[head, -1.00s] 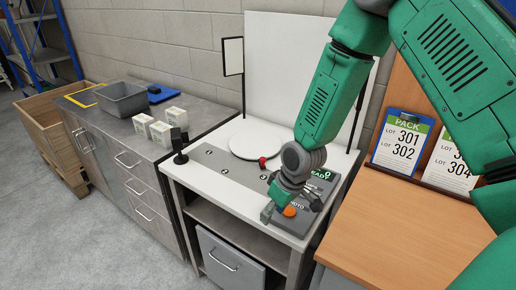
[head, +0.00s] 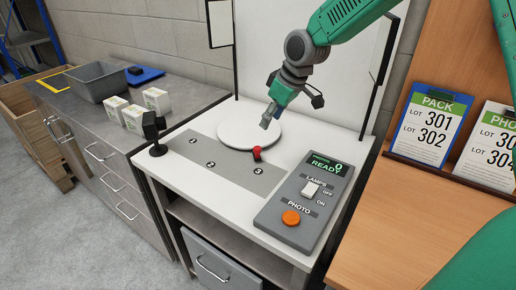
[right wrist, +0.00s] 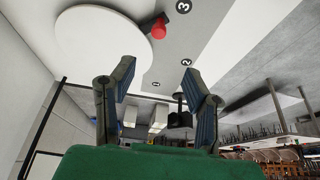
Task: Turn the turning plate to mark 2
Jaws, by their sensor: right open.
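The turning plate (head: 240,130) is a round white disc on the white bench, with a red knob (head: 257,153) at its front edge. A grey strip beside it carries marks 1 (head: 193,140), 2 (head: 210,163) and 3 (head: 258,170). The knob is nearest mark 3. My right gripper (head: 268,118) is open and empty, over the plate's right side, behind the knob. In the right wrist view the plate (right wrist: 105,40), knob (right wrist: 159,28) and mark 2 (right wrist: 186,62) show beyond the spread fingers (right wrist: 157,75). My left gripper is not in view.
A grey control box (head: 305,200) with a READY display, lamp switch and orange photo button stands right of the plate. A small black device (head: 155,133) stands at the bench's left edge. A white backdrop panel rises behind. White boxes and a grey bin (head: 105,84) are left.

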